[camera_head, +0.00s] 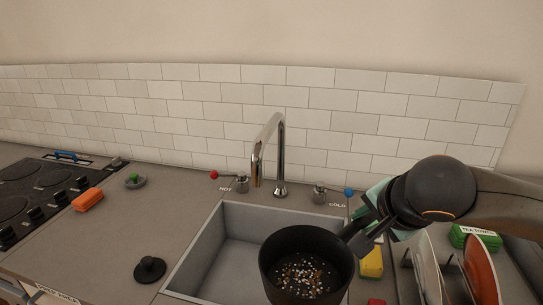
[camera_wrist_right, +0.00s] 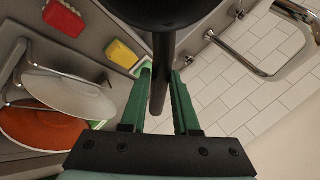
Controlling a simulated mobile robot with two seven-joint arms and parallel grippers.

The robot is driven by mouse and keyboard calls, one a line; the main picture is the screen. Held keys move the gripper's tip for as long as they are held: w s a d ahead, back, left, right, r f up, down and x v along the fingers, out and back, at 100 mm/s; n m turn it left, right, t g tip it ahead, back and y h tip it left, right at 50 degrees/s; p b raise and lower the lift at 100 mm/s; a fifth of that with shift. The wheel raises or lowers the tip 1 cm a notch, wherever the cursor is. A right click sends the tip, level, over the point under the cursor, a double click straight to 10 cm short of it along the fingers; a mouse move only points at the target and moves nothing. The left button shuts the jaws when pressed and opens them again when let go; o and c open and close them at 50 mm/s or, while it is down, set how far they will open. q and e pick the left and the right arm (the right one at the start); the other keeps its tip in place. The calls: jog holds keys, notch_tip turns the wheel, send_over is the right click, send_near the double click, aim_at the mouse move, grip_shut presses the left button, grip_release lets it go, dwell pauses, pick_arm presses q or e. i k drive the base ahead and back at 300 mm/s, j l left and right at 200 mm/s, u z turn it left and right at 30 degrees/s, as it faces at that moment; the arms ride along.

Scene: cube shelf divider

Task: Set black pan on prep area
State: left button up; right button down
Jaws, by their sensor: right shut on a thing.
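The black pan (camera_head: 306,262) is over the right part of the sink, with white and brown specks inside its bottom. My right gripper (camera_head: 362,232) is shut on the pan's handle. In the right wrist view the dark handle (camera_wrist_right: 163,75) lies between the green fingers (camera_wrist_right: 160,100), and the pan's dark body is cut off at the top edge. A label (camera_head: 57,294) at the lower left counter edge is cut off and hard to read; it may mark the prep area. My left gripper is not in view.
The sink (camera_head: 222,245) and faucet (camera_head: 279,150) are in the middle. A black round lid-like thing (camera_head: 150,269) and an orange sponge (camera_head: 88,200) lie on the left counter, beside the cooktop (camera_head: 40,190). A rack with plates (camera_head: 430,268) stands right. Counter between sink and cooktop is mostly free.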

aim_at(120, 235)
jog(key=k+j, duration=0.1)
jog(key=j, duration=0.45)
jog(key=k+j+u, duration=0.15)
jog(key=j, duration=0.45)
jog(key=i+j, duration=0.1)
jog(key=j, duration=0.25)
jog(key=i+j+u, duration=0.1)
jog(key=j, duration=0.3)
jog(key=i+j+u, duration=0.1)
jog(key=i, duration=0.3)
jog(key=i+j+u, duration=0.1)
jog(key=i+j, duration=0.2)
jog(key=i, duration=0.1)
